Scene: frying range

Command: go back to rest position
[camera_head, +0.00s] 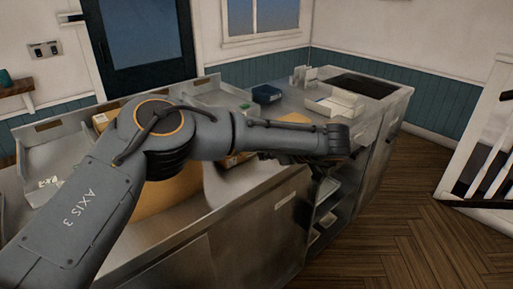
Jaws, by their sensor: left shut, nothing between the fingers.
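My left arm comes in from the left and reaches across the steel counter. My left gripper (322,178) hangs from the wrist at the counter's front edge, over the open shelves. It is small and dark here, shut, with nothing held. My right gripper is out of view.
The steel counter (240,225) runs from the left to the back right, with open shelves (325,215) in its front. A white box (336,104) and a dark blue container (266,94) stand on it. The wooden floor (400,225) at right is clear, beside a white railing (480,135).

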